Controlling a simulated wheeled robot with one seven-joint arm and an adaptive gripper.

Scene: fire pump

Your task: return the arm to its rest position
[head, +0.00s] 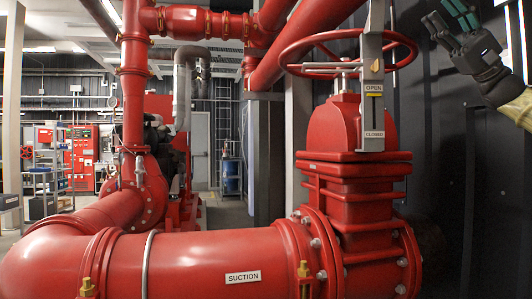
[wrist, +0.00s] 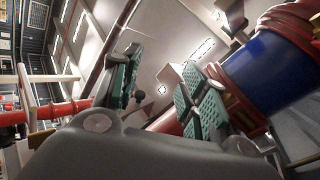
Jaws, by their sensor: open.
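My gripper (head: 463,30) is in the upper right corner of the head view, raised beside the dark wall and apart from the red valve (head: 350,150). In the wrist view my gripper (wrist: 158,95) shows two green-padded fingers spread apart with nothing between them. Beyond the fingers are the ceiling and its lights. The valve's red handwheel (head: 300,50) is left of my gripper in the head view, with clear space between. A grey indicator plate (head: 373,95) marked OPEN and CLOSED stands in front of the handwheel.
A large red suction pipe (head: 190,265) crosses the foreground. A dark ribbed wall (head: 440,150) runs along the right, close to my arm. In the wrist view a blue band on a red pipe (wrist: 268,72) is at the right. Open floor (head: 228,215) lies at the back.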

